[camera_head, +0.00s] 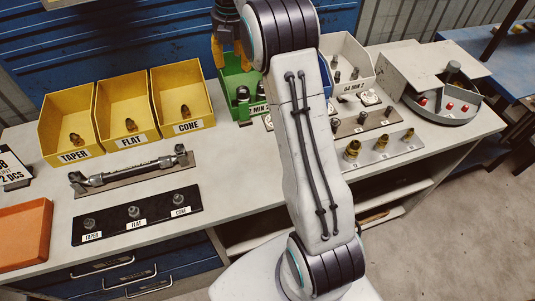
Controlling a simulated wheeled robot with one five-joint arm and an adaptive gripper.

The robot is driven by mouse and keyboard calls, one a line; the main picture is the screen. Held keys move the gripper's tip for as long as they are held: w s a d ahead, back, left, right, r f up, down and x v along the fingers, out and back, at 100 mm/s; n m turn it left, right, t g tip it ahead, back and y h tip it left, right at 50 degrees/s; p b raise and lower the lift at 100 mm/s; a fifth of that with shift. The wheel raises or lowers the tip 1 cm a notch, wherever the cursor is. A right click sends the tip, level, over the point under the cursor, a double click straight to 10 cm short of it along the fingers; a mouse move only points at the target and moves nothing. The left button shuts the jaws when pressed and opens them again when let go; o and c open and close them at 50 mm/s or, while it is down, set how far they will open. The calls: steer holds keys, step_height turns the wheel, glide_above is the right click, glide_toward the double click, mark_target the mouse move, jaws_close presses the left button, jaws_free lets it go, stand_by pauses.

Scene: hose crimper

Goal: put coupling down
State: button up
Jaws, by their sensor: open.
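My gripper (231,55) is at the top of the picture, above the green bin (233,78). It is open, with its fingers pointing down into the bin's opening. A dark metal coupling (243,94) stands at the front of the green bin, and another shows to its right, partly behind my arm. I see nothing clearly held between the fingers. My arm hides the right part of the green bin and its label.
Yellow bins marked taper (70,152), flat (131,132) and cone stand left. A white bin (345,55), fitting plates and a round tray (440,115) are right. An orange tray (25,235) is front left.

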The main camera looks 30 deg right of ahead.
steer(key=s+a+r+m+t, duration=0.1)
steer(key=s+a+r+m, duration=0.2)
steer(key=s+m, duration=0.4)
steer(key=s+a+r+m+t, duration=0.1)
steer(key=s+a+r+m, duration=0.3)
steer(key=s, duration=0.6)
steer(key=s+a+f+m, duration=0.1)
steer(key=s+f+m, duration=0.2)
steer(key=s+m, duration=0.2)
steer(key=s+f+m+t, duration=0.1)
steer(key=s+f+m, duration=0.3)
steer(key=s, duration=0.6)
steer(key=shift+s+a+m, duration=0.3)
steer(key=shift+a+m, duration=0.05)
steer(key=shift+m, duration=0.85)
